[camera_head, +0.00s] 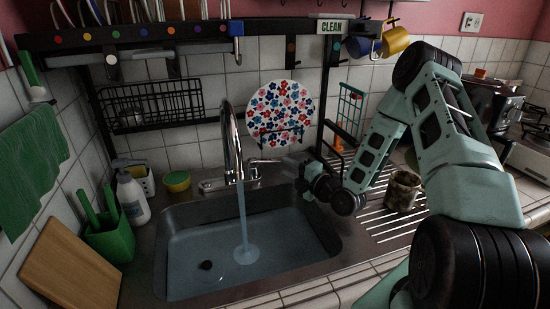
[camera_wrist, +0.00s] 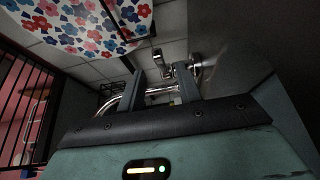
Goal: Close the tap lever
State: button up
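The chrome tap (camera_head: 232,145) stands behind the sink, its tall spout arching over the basin. Water (camera_head: 242,215) runs from it into the sink. The tap lever (camera_head: 262,161) sticks out to the right from the tap's base. My gripper (camera_head: 287,164) is just right of the lever, above the sink's back right corner. In the wrist view my gripper (camera_wrist: 155,77) has its two fingers apart, with chrome tap parts (camera_wrist: 160,64) seen between and beyond them. I cannot tell whether a finger touches the lever.
The sink (camera_head: 178,285) holds some water. A flowered plate (camera_head: 280,108) hangs behind my gripper, also in the wrist view (camera_wrist: 80,22). A patterned cup (camera_head: 402,190) stands on the drainboard at right. A soap bottle (camera_head: 132,198) and green holder (camera_head: 112,240) stand at left.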

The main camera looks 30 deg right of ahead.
aim_at(278, 164)
jog(key=w, duration=0.2)
jog(key=w+p, duration=0.1)
jog(key=w, duration=0.1)
jog(key=w+a, duration=0.1)
jog(key=w, duration=0.1)
jog(key=shift+a, duration=0.1)
grip_shut()
